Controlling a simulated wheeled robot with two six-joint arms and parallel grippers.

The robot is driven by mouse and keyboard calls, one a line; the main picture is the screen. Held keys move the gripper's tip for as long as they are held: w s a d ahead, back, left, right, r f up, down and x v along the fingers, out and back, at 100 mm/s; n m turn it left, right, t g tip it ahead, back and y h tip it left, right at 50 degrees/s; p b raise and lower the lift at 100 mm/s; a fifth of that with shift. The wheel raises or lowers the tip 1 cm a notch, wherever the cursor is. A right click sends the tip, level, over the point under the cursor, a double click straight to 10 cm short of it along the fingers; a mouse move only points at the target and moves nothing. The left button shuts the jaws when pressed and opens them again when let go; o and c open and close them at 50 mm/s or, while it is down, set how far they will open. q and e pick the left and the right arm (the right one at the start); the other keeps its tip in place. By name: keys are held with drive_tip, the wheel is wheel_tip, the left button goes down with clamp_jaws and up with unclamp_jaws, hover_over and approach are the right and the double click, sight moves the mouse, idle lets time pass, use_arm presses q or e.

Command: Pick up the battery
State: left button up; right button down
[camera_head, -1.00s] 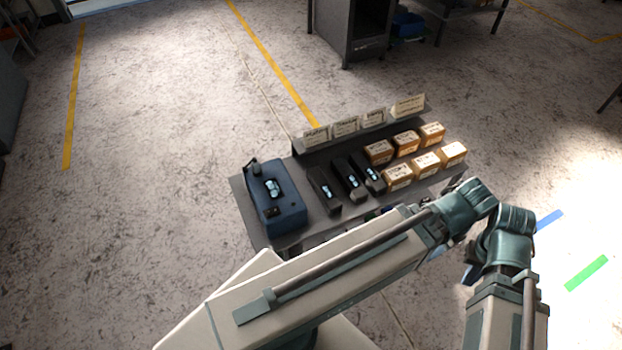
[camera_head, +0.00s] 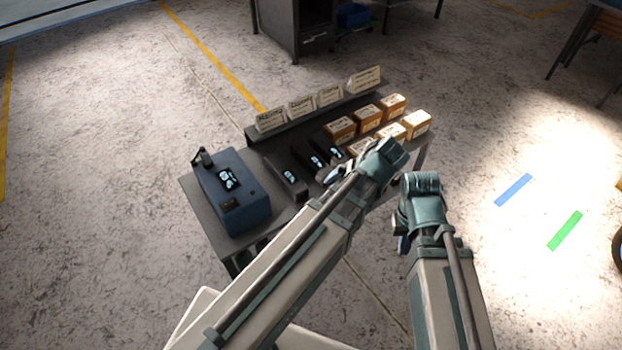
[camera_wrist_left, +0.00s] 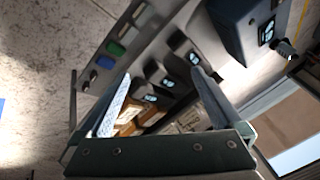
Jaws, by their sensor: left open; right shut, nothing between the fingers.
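Three black batteries with small lit displays stand in a row on a grey table: a left one (camera_head: 286,176), a middle one (camera_head: 315,160) and a right one (camera_head: 333,147), partly hidden by my left wrist. My left gripper (camera_wrist_left: 160,92) is open and empty. In the left wrist view its fingers spread in front of the table, with battery displays (camera_wrist_left: 151,98) and orange boxes showing between them. My right gripper (camera_head: 402,243) is shut and empty, hanging low to the right of the table; its fingers are mostly hidden.
A blue box-shaped device (camera_head: 232,195) with a display stands at the table's left end. Several orange boxes (camera_head: 366,115) fill the right end. Label cards (camera_head: 301,105) line the back shelf (camera_head: 275,126). Colored buttons (camera_wrist_left: 115,48) sit on the table's front.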

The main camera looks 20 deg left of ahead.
use_arm(q)
drive_tip(key=w+a+f+n+t+y+b, duration=0.2)
drive_tip(key=w+f+b, duration=0.4)
drive_tip(key=b, duration=0.3)
drive_tip(key=w+a+f+n+t+y+b, duration=0.2)
drive_tip(key=w+a+f+n+b, duration=0.3)
drive_tip(key=w+b, duration=0.3)
drive_tip(key=shift+a+f+n+y+b, duration=0.25)
drive_tip(key=shift+f+n+y+b, duration=0.25)
drive_tip(key=shift+f+b, duration=0.25)
drive_tip(key=shift+w+f, duration=0.1)
